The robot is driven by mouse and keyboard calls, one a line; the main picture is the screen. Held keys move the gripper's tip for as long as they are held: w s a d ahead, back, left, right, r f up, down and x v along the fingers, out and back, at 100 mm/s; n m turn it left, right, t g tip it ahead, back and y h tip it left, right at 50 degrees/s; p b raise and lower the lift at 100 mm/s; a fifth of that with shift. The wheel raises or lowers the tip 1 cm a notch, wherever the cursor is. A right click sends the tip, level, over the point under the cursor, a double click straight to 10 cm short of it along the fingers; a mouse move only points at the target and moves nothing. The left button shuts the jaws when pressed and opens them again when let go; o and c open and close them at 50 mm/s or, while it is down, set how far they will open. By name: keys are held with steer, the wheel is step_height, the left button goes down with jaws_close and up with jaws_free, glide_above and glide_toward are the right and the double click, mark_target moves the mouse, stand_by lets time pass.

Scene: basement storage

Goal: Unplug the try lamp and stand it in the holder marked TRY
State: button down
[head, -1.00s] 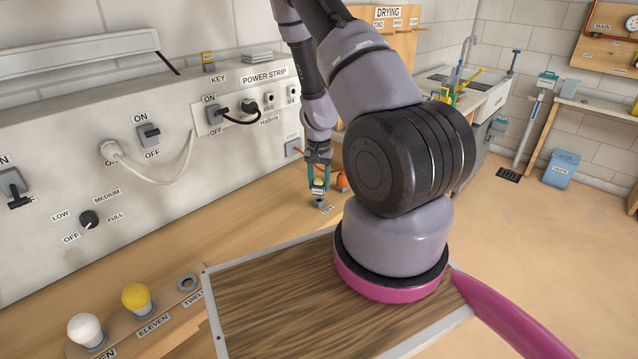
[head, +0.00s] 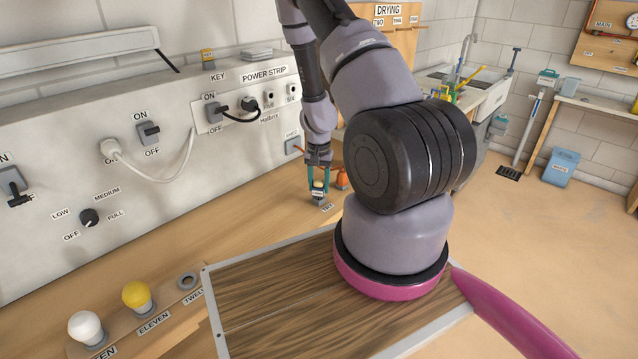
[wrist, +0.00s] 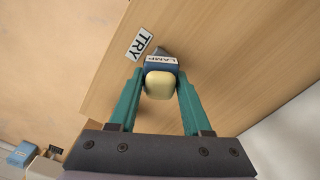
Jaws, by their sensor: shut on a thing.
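The try lamp (wrist: 160,84) has a pale yellow top and a blue body with a LAMP label. My gripper (head: 318,188) is shut on it, with a teal finger on each side; the gripper also shows in the wrist view (wrist: 160,92). The lamp (head: 319,185) is upright at the holder (head: 319,202), a small grey piece on the wooden bench by the TRY label (head: 327,208). The TRY label also lies beside the lamp in the wrist view (wrist: 139,44). The lamp hides most of the holder, so I cannot tell how far it is seated.
An orange object (head: 342,179) stands close behind my gripper. The power strip (head: 248,103) on the wall panel has a black plug in it. White and yellow bulbs (head: 137,296) stand in a rack at the front left. A framed wooden board (head: 290,300) lies in front.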

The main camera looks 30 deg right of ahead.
mark_target(319, 180)
steer(key=shift+f, duration=0.65)
steer(key=shift+c, duration=1.3)
jaws_free()
step_height(319, 180, up, 11)
steer(key=shift+f, duration=0.15)
